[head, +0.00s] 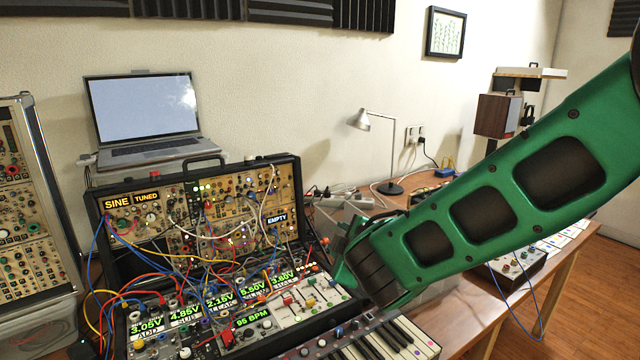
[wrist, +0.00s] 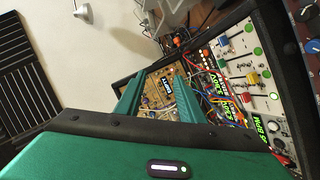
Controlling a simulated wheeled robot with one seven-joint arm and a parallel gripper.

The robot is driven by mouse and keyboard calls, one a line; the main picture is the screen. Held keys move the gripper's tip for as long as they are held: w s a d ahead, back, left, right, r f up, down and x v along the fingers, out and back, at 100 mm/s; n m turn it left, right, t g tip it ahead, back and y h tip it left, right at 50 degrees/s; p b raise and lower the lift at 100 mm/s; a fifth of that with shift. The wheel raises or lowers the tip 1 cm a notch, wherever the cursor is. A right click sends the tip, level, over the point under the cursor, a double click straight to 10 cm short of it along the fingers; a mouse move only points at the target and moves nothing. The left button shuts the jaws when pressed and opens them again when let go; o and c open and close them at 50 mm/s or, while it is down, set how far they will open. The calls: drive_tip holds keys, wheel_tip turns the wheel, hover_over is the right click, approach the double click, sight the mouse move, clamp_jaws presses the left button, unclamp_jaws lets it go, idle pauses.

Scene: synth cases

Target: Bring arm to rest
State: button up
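My green arm (head: 480,200) reaches in from the right of the head view, over the table and the front right of the synth case. Its end (head: 350,262) is above the keyboard and beside the slider panel; the fingers are mostly hidden there. In the wrist view my gripper (wrist: 158,88) shows two green fingers set apart, with nothing seen between them. The open synth case (head: 105,235) stands on the table, full of patch cables. In the wrist view its panel (wrist: 165,80) shows beyond the fingers, tilted in the picture.
A laptop (head: 145,110) stands behind the case. Another synth rack (head: 30,190) is at the left. A keyboard (head: 390,340) lies in front, under my arm. A desk lamp (head: 385,150) and a small mixer-like box (head: 515,265) are farther right. Loose cables hang around the case.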

drive_tip(key=s+d+f+m+g+h, duration=0.2)
drive_tip(key=d+m+g+h, duration=0.3)
drive_tip(key=d, duration=1.3)
drive_tip(key=s+d+f+m+g, duration=0.2)
drive_tip(key=s+d+m, duration=0.6)
drive_tip(key=d, duration=0.5)
drive_tip(key=s+d+m+g+y, duration=0.1)
drive_tip(key=s+d+m+g, duration=0.1)
drive_tip(key=s, duration=1.1)
drive_tip(key=s+d+f+m+g+y, duration=0.1)
drive_tip(key=s+d+m+g, duration=0.2)
drive_tip(key=s, duration=1)
drive_tip(key=m+g, duration=0.1)
drive_tip(key=m, duration=0.2)
drive_tip(key=shift+s+g+y, duration=0.3)
drive_tip(key=shift+s+g, duration=0.05)
drive_tip(key=shift+g, duration=0.05)
drive_tip(key=shift+d, duration=0.1)
drive_tip(key=shift+w+f, duration=0.25)
drive_tip(key=shift+w, duration=0.4)
